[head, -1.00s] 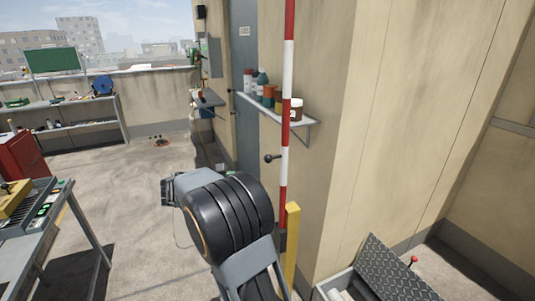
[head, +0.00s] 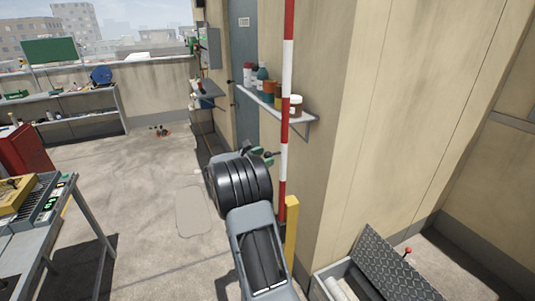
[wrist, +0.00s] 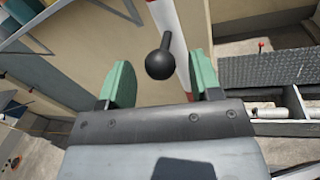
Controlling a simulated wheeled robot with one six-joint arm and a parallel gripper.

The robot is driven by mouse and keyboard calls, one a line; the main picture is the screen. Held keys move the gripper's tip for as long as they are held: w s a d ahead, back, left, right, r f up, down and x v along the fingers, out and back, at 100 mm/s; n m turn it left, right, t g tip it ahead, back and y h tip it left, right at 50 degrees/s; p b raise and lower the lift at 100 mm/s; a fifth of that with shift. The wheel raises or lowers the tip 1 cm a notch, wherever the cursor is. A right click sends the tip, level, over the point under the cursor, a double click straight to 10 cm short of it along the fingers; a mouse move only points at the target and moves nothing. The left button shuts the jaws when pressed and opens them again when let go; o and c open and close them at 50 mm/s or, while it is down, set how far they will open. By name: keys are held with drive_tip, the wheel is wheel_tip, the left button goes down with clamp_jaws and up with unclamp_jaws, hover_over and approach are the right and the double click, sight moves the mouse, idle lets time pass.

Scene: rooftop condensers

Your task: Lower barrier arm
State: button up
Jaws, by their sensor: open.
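The barrier arm (head: 287,65) is a red and white striped pole, standing upright beside the wall corner. A black ball knob (wrist: 160,64) on a short stem sticks out from the pole. In the wrist view the knob is between the two green fingers of my gripper (wrist: 160,85), a little beyond their tips, with gaps on both sides. My gripper is open and empty. In the head view my gripper (head: 262,154) is just left of the pole at knob height, partly hidden by my own wrist. A yellow post (head: 291,235) stands at the pole's foot.
A wall shelf (head: 275,108) with bottles and jars is just behind the pole. An open box with a tread-plate lid (head: 385,262) lies at lower right. A workbench (head: 60,230) is at left. The floor between is clear.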

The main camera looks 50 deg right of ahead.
drive_tip(key=shift+s+d, duration=0.2)
drive_tip(key=shift+d, duration=0.75)
clamp_jaws()
